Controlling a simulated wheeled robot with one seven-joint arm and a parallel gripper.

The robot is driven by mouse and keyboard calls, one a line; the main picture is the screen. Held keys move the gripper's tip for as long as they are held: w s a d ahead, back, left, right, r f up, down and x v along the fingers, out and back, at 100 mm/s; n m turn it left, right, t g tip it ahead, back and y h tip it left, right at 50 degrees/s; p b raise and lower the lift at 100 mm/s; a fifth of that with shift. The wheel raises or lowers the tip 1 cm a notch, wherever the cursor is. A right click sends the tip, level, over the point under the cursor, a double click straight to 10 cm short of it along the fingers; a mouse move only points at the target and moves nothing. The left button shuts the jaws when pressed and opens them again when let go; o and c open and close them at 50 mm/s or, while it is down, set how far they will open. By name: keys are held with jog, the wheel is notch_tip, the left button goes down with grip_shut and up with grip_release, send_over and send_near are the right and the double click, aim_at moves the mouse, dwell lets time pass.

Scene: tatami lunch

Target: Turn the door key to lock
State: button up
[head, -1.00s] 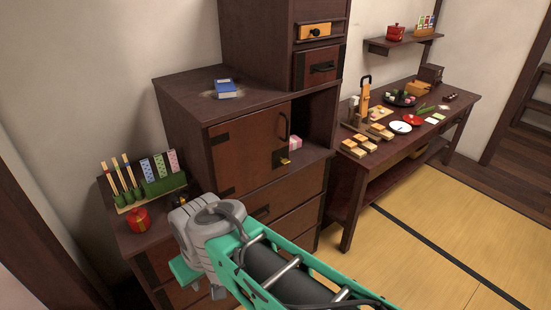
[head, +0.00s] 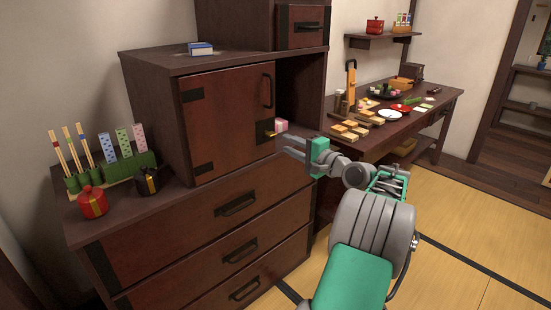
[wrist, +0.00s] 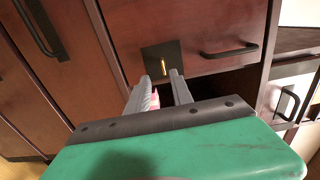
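The cabinet door (head: 225,118) is reddish brown with a black handle and black corner plates, and it looks shut. A small brass key (head: 271,133) sticks out of the dark lock plate near its lower right. In the wrist view the key (wrist: 164,68) is a thin gold piece on the square black plate (wrist: 172,50). My gripper (head: 286,145) is at the right of the key, just in front of the door. In the wrist view my gripper (wrist: 160,77) is open, its two fingers parallel, with the key slightly beyond the tips. Contact with the key does not show.
Drawers (head: 215,213) with black handles are below. A red pot (head: 92,202) and a dark pot (head: 147,180) stand at the left. A side table (head: 440,104) with food is at the right.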

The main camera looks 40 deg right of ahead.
aim_at(274, 135)
jog(key=w, duration=0.7)
jog(key=shift+w+r+b, duration=0.25)
jog(key=shift+b, duration=0.1)
jog(key=shift+c, duration=0.6)
grip_shut()
